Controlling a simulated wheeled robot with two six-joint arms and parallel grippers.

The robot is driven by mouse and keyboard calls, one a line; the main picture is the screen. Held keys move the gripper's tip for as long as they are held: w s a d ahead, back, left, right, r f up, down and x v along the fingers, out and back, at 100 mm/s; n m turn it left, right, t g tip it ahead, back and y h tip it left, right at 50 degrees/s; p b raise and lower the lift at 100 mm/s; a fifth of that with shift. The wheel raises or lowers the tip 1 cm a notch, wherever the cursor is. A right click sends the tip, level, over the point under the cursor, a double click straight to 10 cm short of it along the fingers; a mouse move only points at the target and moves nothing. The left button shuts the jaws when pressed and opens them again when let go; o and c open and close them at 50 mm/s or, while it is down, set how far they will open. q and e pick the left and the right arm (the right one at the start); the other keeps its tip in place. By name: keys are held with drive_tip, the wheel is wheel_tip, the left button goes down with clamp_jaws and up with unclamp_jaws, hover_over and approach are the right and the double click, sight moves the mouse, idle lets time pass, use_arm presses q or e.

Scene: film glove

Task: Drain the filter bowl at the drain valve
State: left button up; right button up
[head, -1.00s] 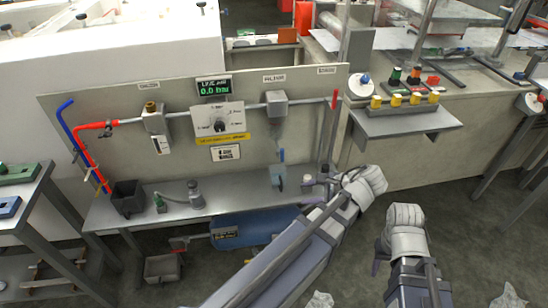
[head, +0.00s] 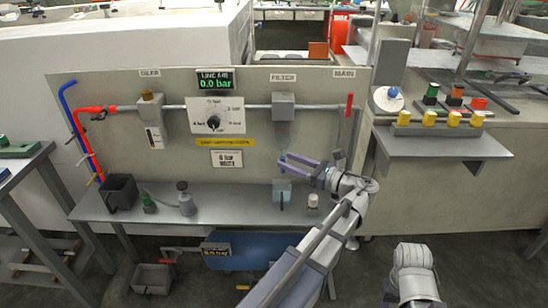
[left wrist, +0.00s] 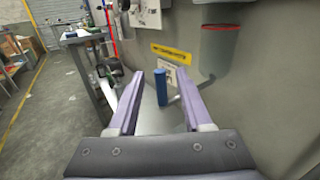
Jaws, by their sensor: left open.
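The filter (head: 284,101) is a grey block on the panel, under the FILTER label. Its translucent bowl (head: 283,134) hangs below it; in the left wrist view the grey bowl (left wrist: 218,55) has a red line near its top. The small blue drain valve (head: 282,157) is at the bowl's lower end. My left gripper (head: 285,163) is open at valve height, its purple fingers pointing left. In the left wrist view the blue valve (left wrist: 161,87) shows upright between the fingers, apparently untouched. My right arm's grey-white link shows at lower right; its gripper is not visible.
A dark bin (head: 121,192) and small bottles stand farther left. A red lever (head: 349,104) is right of the filter. The display (head: 215,80) reads 0.0 bar.

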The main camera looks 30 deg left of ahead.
use_arm(q)
drive_tip(key=a, duration=0.6)
drive_tip(key=shift+w+a, duration=0.1)
drive_tip(key=shift+c, duration=0.3)
clamp_jaws()
